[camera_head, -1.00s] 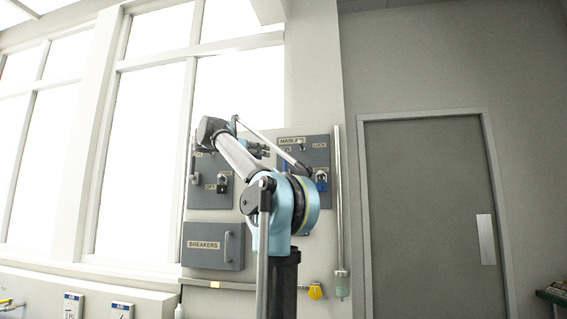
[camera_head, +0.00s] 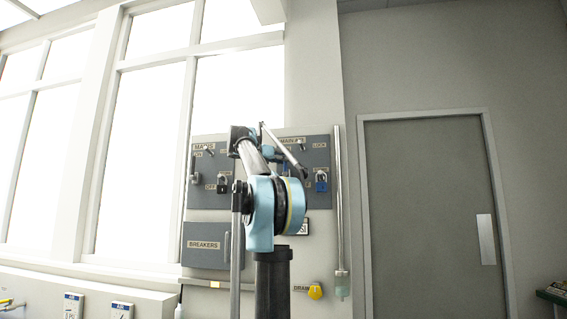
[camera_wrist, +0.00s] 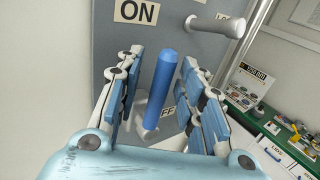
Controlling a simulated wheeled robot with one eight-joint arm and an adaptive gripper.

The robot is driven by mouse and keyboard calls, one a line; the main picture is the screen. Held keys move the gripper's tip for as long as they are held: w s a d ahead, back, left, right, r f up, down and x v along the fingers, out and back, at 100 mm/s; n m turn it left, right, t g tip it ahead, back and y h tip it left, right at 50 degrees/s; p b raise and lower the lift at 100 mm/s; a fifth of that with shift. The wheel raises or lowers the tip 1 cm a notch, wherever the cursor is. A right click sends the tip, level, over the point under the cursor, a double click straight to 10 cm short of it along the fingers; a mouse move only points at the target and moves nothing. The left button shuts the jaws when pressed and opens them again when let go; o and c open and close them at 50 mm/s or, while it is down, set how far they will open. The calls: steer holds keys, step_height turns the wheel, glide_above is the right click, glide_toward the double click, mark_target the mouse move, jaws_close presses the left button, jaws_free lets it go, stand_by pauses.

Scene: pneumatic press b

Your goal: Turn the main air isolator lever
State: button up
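The blue isolator lever (camera_wrist: 162,88) shows in the wrist view, a round bar on a pale hub in front of the grey panel (camera_wrist: 152,45). An ON label (camera_wrist: 136,11) is at upper left, and an OFF label (camera_wrist: 169,112) is partly hidden behind the lever. My gripper (camera_wrist: 163,80) is open, with one finger on each side of the lever and gaps visible on both sides. In the head view the MAIN AIR panel (camera_head: 318,155) is partly covered by my arm, and the lever cannot be made out there.
A metal peg (camera_wrist: 215,26) sticks out of the panel at upper right in the wrist view. A blue padlock (camera_head: 321,184) hangs on the MAIN AIR panel. The mains panel (camera_head: 204,170) and breaker box (camera_head: 207,244) are to the left. A vertical pipe (camera_head: 340,210) stands at right.

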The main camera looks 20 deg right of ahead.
steer(key=shift+w+d, duration=0.1)
steer(key=shift+d, duration=0.3)
jaws_close()
